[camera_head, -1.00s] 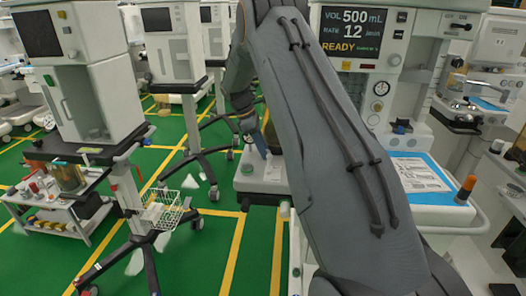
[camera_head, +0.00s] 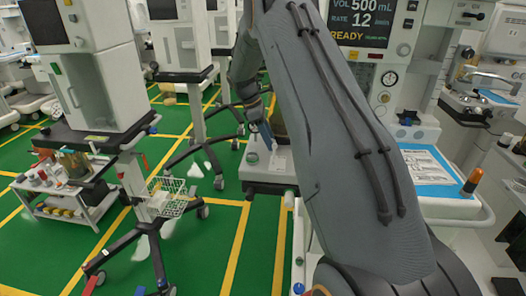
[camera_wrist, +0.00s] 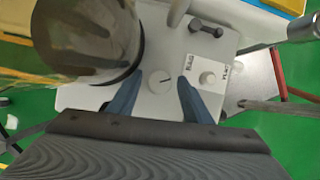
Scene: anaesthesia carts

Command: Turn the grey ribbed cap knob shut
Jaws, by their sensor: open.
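In the wrist view a round pale grey knob (camera_wrist: 161,81) with a dark pointer line sits on a white panel (camera_wrist: 148,104), between my fingertips. Ribs on it cannot be made out, so I cannot tell for certain that it is the cap knob. A second, paler round knob (camera_wrist: 207,78) with small print beside it is just right of the right finger. My gripper (camera_wrist: 159,79) has its two blue fingers apart, one each side of the first knob, with nothing held. In the head view my gripper (camera_head: 264,134) points down over the white-topped unit (camera_head: 270,172).
A large dark cylinder (camera_wrist: 92,38) stands close to the left finger in the wrist view. A small dark handle (camera_wrist: 205,28) is on the panel's far side. In the head view, a tall machine with a display (camera_head: 365,20) stands right; a cart (camera_head: 95,70) stands left.

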